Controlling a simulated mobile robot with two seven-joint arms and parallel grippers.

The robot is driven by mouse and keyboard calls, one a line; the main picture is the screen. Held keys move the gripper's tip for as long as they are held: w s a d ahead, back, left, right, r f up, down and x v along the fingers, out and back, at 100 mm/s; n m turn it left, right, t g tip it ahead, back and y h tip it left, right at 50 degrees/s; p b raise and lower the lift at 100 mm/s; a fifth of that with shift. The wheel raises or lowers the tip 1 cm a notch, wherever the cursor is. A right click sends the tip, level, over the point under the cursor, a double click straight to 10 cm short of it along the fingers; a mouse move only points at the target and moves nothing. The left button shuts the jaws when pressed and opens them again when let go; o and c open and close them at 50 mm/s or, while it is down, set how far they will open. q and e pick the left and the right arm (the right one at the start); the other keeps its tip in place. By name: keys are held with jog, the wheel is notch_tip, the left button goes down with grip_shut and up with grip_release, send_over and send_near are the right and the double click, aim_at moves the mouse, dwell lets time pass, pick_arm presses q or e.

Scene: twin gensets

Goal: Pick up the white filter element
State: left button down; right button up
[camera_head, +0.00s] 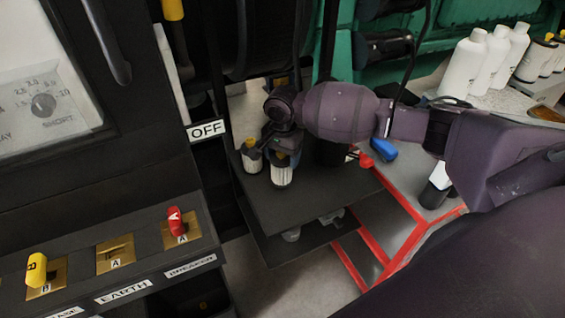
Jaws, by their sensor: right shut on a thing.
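My right gripper (280,147) comes in from the right and points down over a small black shelf. It is shut on the top of a white filter element (282,176), a pleated white cylinder with a dark upper part. The gripper hides part of that top. I cannot tell whether the element's base touches the shelf. A second, similar filter (252,162) with a yellow top stands just left of it. My left gripper is not in view.
The black shelf (300,205) has bare room in front of the filters. Red-edged grey steps (405,215) and a blue object (383,150) lie to the right. White bottles (463,68) stand at upper right. A switch panel (140,250) with red and yellow handles fills the lower left.

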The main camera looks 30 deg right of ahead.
notch_tip(320, 180, up, 22)
jog(key=p, duration=0.7)
dwell(0.5)
